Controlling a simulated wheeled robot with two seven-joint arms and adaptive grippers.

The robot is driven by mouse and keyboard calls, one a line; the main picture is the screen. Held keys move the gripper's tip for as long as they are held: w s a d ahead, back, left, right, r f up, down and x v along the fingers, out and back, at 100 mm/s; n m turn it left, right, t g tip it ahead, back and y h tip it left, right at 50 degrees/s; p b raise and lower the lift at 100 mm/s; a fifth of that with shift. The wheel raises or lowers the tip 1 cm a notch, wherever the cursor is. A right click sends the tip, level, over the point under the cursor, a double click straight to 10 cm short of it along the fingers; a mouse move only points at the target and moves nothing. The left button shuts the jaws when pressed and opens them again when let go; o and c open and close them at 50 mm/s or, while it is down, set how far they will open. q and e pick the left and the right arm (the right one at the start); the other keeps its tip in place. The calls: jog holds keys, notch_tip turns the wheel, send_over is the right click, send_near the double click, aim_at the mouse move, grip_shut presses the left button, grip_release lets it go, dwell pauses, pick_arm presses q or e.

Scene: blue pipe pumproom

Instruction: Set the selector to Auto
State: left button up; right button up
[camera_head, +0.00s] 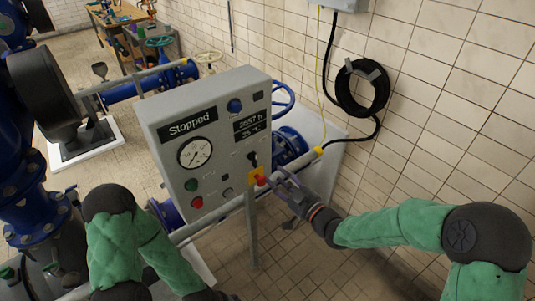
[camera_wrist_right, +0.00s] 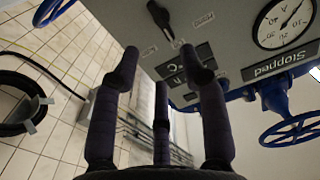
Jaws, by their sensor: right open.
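The selector (camera_head: 251,158) is a small black handle on the lower right of the grey control panel (camera_head: 222,99), whose display reads "Stopped". In the right wrist view, the selector (camera_wrist_right: 160,17) is at the top, with small labels around it too blurred to read. My right gripper (camera_head: 279,178) is beside the panel's lower right corner, below and right of the selector. In the right wrist view, my right gripper's fingers (camera_wrist_right: 160,65) are spread and empty, apart from the selector. My left arm comes up at the bottom left; its gripper is out of view.
The panel also has a gauge (camera_head: 195,153), a green button (camera_head: 191,185) and a red button (camera_head: 197,202). Blue pipes and a handwheel (camera_head: 282,96) stand behind. A black hose (camera_head: 362,88) hangs on the tiled wall.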

aim_at(253, 158)
jog(key=x, duration=1)
jog(key=shift+w+a+p, duration=0.25)
jog(key=shift+a+p, duration=0.05)
jog(key=shift+p, duration=0.1)
grip_shut()
